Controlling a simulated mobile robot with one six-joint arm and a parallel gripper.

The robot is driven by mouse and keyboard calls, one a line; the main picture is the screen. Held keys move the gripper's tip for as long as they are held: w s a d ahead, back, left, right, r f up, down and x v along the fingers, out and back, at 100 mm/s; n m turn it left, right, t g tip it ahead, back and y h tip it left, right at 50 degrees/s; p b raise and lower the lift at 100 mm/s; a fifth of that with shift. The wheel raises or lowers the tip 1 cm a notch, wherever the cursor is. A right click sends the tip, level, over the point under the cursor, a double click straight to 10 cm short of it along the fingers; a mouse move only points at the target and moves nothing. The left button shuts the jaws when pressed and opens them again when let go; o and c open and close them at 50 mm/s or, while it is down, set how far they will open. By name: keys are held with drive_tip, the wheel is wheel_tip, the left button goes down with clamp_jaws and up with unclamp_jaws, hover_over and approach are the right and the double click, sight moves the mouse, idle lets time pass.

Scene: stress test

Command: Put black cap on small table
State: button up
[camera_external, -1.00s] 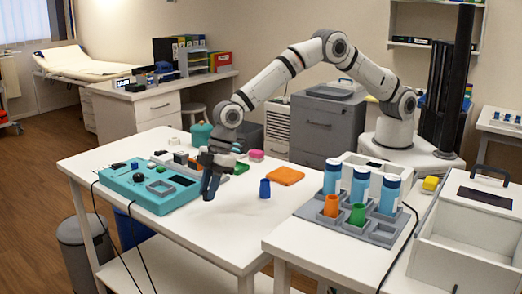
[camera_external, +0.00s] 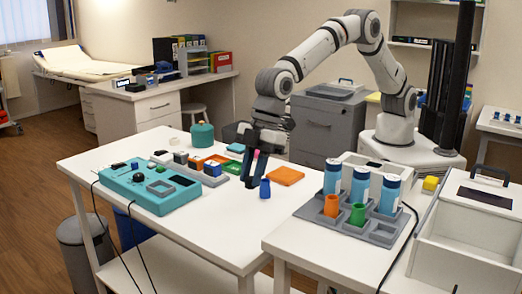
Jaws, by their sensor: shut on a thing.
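My gripper (camera_external: 255,187) is over the middle of the white table (camera_external: 205,232), fingers pointing down. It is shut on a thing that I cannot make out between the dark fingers. A black cap is not clearly seen apart from the gripper. A smaller white table (camera_external: 300,247) stands at the front right and bears a grey rack (camera_external: 381,233). I cannot tell which table the task calls small. A blue cup-shaped piece (camera_external: 265,188) stands on the white table just right of the fingertips; I cannot tell whether they touch.
A teal device (camera_external: 150,188) and a row of small blocks lie left of my gripper. An orange plate (camera_external: 286,175) lies behind right. Blue-and-white bottles (camera_external: 361,185) stand in the rack, beside an open white box (camera_external: 470,245). The front of the white table is clear.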

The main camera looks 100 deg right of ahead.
drive_tip(key=s+a+r+p, duration=0.1)
drive_tip(key=s+a+r, duration=0.2)
drive_tip(key=s+a, duration=0.65)
drive_tip(key=p, duration=0.1)
hover_over(300, 231)
drive_tip(key=s+d, duration=0.1)
drive_tip(key=shift+n, duration=0.4)
wheel_tip(300, 231, down, 5)
drive_tip(key=shift+f, duration=2.4)
drive_tip(key=o, duration=1)
drive_tip(key=shift+p, duration=0.3)
drive_tip(key=shift+c, duration=0.2)
drive_tip(key=shift+r, duration=0.2)
